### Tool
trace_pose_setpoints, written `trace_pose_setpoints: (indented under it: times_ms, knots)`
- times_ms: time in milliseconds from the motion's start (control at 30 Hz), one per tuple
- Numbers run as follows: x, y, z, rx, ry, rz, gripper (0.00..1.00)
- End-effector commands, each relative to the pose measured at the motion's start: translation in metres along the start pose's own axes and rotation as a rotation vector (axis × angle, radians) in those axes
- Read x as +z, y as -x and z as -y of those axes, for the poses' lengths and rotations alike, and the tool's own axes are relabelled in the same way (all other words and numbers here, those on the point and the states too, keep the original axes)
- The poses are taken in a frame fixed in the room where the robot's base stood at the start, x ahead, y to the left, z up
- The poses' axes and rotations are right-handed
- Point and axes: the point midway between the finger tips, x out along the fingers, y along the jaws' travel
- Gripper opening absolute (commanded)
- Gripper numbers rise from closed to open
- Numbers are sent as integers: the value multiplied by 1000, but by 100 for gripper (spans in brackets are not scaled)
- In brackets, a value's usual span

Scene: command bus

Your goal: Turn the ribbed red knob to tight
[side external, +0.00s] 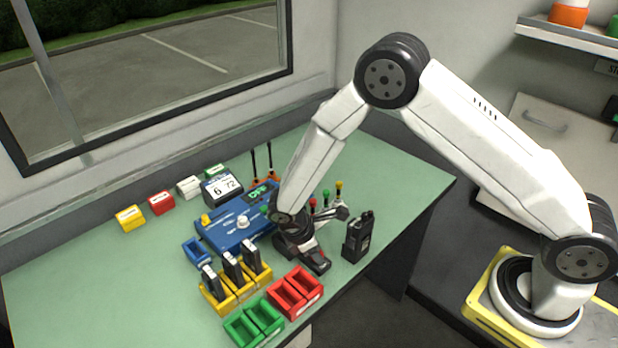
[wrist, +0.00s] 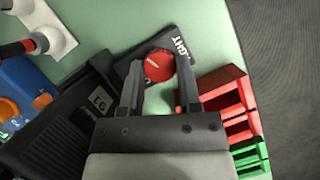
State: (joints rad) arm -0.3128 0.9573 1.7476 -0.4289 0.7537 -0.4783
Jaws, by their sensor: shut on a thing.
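The ribbed red knob (wrist: 159,65) shows in the wrist view between my two fingers, on a dark plate (wrist: 126,68) with white lettering. The letters "GHT" can be read at the plate's upper right; the rest of the lettering is partly hidden. A pale line runs across the knob's top, slanting. My gripper (wrist: 160,82) is shut on the knob, one finger on each side. In the side view my gripper (side external: 305,250) is low at the table's front edge, and its body hides the knob there.
A black radio (side external: 357,237) stands right of my gripper. Red bins (side external: 296,292), green bins (side external: 254,322) and yellow holders (side external: 236,290) with dark devices stand in front and to the left. A blue panel (side external: 228,226) lies behind. The table's left part (side external: 80,280) is clear.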

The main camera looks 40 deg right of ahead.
Motion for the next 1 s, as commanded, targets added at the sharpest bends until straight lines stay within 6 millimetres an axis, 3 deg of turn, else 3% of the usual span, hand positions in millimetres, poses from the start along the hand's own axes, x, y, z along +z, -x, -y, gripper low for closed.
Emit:
trace_pose_setpoints:
  times_ms: [300, 767, 800, 900, 1000]
  knots:
    - [0, 0, -1, -57, -136, 1, 0]
    - [1, 0, -1, -65, -157, 2, 0]
    - [1, 0, -1, -65, -157, 2, 46]
    - [1, 0, -1, -65, -156, 1, 78]
    - [0, 0, -1, -64, -156, 1, 78]
